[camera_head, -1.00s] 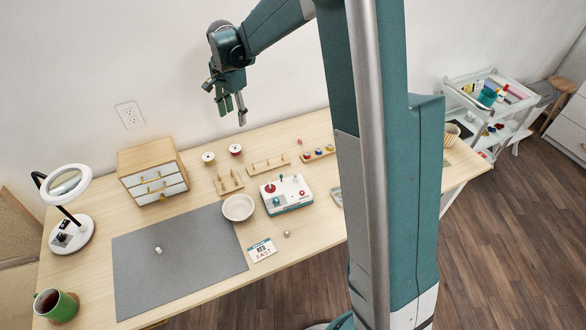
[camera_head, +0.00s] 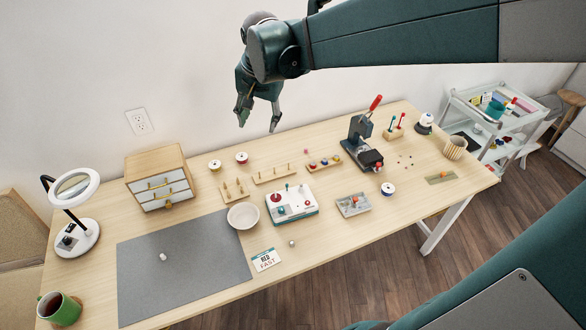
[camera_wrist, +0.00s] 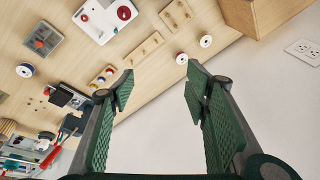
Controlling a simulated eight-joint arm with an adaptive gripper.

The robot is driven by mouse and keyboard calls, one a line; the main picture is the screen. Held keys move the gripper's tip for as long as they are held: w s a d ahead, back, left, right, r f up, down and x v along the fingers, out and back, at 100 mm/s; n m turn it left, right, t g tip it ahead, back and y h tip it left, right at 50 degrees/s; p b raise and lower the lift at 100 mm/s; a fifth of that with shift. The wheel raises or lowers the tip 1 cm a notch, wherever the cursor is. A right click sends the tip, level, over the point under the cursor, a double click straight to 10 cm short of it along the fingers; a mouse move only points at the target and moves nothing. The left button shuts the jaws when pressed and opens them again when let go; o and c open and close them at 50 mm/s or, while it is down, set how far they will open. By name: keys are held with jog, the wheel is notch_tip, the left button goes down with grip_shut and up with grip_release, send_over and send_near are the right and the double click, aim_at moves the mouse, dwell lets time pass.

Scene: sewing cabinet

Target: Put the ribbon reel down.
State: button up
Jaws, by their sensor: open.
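My gripper (camera_head: 259,117) is open and empty in the head view, held above the back of the table. In the wrist view its two fingers (camera_wrist: 160,88) stand wide apart with nothing between them. A reel with a red centre (camera_head: 241,158) stands on the table below the gripper, beside a reel with a pale, yellowish centre (camera_head: 215,165). Both also show beyond the fingertips in the wrist view, red (camera_wrist: 182,58) and pale (camera_wrist: 206,41). A reel with a blue centre (camera_head: 388,188) stands farther right on the table. I cannot tell which reel is the task's.
A small drawer cabinet (camera_head: 158,178) stands left of the reels. Wooden peg racks (camera_head: 273,174), a white control box (camera_head: 291,204), a bowl (camera_head: 243,216) and a press with a red handle (camera_head: 362,143) are in front or to the right. The grey mat (camera_head: 185,270) is mostly clear.

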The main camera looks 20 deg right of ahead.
jog(key=s+d+f+n+t, duration=0.1)
jog(key=s+n, duration=0.7)
jog(key=s, duration=1.7)
jog(key=d+t, duration=0.1)
jog(key=t, duration=0.1)
jog(key=shift+s+t, duration=0.15)
jog(key=shift+t, duration=0.15)
jog(key=shift+o, duration=0.3)
jog(key=shift+f, duration=0.1)
